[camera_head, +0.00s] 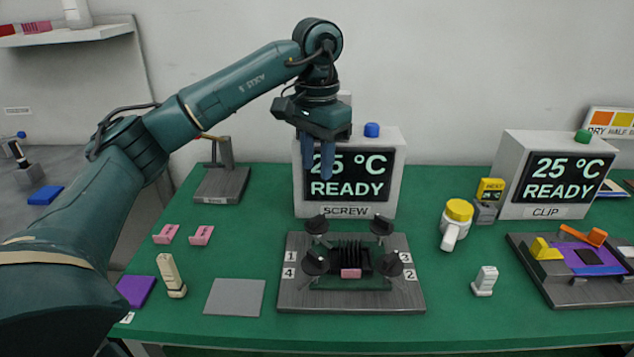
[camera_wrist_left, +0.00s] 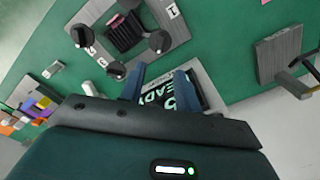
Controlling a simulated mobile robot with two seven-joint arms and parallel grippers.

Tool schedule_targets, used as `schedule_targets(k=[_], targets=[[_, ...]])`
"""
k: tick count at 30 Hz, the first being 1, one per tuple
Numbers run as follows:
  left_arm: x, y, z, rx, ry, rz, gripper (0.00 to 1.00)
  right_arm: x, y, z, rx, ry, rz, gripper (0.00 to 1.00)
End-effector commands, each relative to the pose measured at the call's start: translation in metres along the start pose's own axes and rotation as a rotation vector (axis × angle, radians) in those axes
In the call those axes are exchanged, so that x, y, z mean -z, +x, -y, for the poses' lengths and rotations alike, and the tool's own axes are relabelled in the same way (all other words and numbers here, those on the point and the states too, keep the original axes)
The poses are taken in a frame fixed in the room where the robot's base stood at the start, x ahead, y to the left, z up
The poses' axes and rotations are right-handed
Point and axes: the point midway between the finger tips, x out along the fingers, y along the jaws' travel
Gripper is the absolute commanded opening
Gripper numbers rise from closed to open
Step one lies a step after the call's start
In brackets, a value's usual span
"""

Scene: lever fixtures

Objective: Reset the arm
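My left arm (camera_head: 215,100) reaches in from the left, over the table's back part. My left gripper (camera_head: 318,160) points down in front of the SCREW display box (camera_head: 398,190), covering part of its screen. In the left wrist view, the blue fingers of the gripper (camera_wrist_left: 158,84) stand apart with nothing between them. The screw fixture (camera_head: 350,300), a grey plate with black knobs and a black finned block (camera_head: 350,255), lies in front of that box, apart from the gripper. My right gripper is not in view.
The CLIP box (camera_head: 510,180) and clip fixture (camera_head: 555,293) stand at the right. A yellow-capped white bottle (camera_head: 455,225), a small white block (camera_head: 484,281), pink brackets (camera_head: 200,235), a beige piece (camera_head: 171,275) and a grey mat (camera_head: 235,297) lie on the green table. A stand (camera_head: 222,180) is behind left.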

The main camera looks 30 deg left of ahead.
Motion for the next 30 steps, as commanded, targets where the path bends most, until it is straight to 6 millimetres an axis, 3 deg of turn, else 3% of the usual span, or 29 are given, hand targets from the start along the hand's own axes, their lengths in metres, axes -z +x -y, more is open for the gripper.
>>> schedule_targets(k=[6, 23, 26, 30], targets=[[0.000, -0.017, 0.000, -0.001, 0.000, 0.000, 0.33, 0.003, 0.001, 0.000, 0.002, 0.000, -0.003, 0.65], [0.000, -0.020, 0.000, -0.001, 0.000, 0.000, 0.33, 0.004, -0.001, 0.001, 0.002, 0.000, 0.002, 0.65], [0.000, -0.036, 0.000, 0.000, 0.000, 0.000, 0.33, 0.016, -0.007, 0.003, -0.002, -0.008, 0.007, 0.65], [0.000, -0.078, 0.000, 0.000, 0.000, 0.000, 0.33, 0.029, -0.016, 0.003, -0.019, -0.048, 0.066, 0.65]])
